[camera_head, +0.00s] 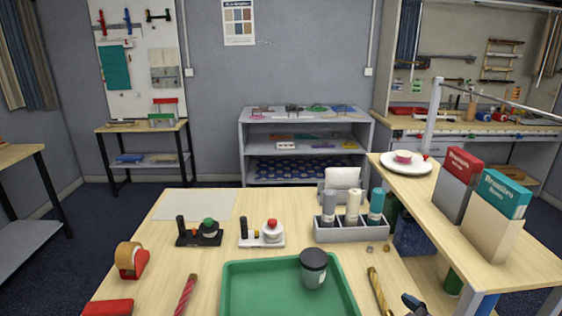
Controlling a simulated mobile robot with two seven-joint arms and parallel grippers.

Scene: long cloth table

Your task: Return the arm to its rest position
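Neither my left nor my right gripper shows in the head view, and I can make out no arm link. The long wooden table (210,268) fills the lower middle. A green tray (240,290) lies at its front, with a dark-lidded grey cup (313,268) standing upright inside at the right. A small dark and blue object (413,303) at the bottom edge is cut off, and I cannot tell what it is.
A grey holder (350,234) with several bottles stands behind the tray. A raised shelf (470,245) at right bears a plate (392,166) and boxes.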

